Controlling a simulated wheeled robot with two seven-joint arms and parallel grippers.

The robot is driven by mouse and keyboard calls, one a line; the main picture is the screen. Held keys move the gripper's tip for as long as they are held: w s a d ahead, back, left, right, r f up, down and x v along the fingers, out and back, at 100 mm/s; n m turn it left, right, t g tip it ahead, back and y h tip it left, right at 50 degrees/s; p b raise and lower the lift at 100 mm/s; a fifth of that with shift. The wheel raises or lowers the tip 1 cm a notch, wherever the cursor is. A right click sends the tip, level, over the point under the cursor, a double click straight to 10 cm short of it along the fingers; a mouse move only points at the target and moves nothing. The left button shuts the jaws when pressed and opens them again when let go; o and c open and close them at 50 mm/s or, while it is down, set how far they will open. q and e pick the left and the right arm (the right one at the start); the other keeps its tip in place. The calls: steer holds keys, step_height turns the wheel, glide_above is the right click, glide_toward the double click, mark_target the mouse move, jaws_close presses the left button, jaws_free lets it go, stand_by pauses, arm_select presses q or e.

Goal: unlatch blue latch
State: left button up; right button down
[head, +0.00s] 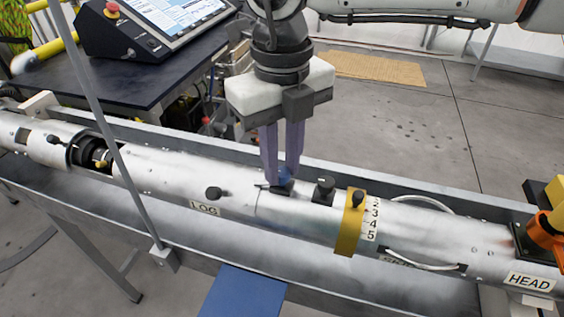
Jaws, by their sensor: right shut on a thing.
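A long silver cylinder (160,175) lies in a grey metal trough, with labels reading LOG and HEAD. My right gripper (281,180) reaches down from above with its purple fingers at the top of the cylinder. It is shut on the blue latch (286,173), which shows only as a small blue patch between the fingers. The fingers hide most of the latch, so I cannot tell whether it is raised or flat. A dark base piece (282,188) sits at the fingertips. My left gripper is not in view.
A thin grey post (105,125) rises at left. A console with a screen (170,22) stands behind. An orange part (546,229) is at the far right.

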steer(key=n+b, duration=0.1)
steer(key=n, duration=0.2)
steer(key=shift+n, duration=0.3)
steer(key=n, duration=0.3)
steer(key=shift+n, duration=0.3)
steer(key=n, duration=0.3)
steer(key=shift+n+b, duration=0.3)
steer(key=shift+b, duration=0.05)
steer(key=shift+n, duration=1.8)
steer(key=c, duration=1.6)
jaws_free()
steer(key=shift+o, duration=0.2)
steer(key=shift+r, duration=0.1)
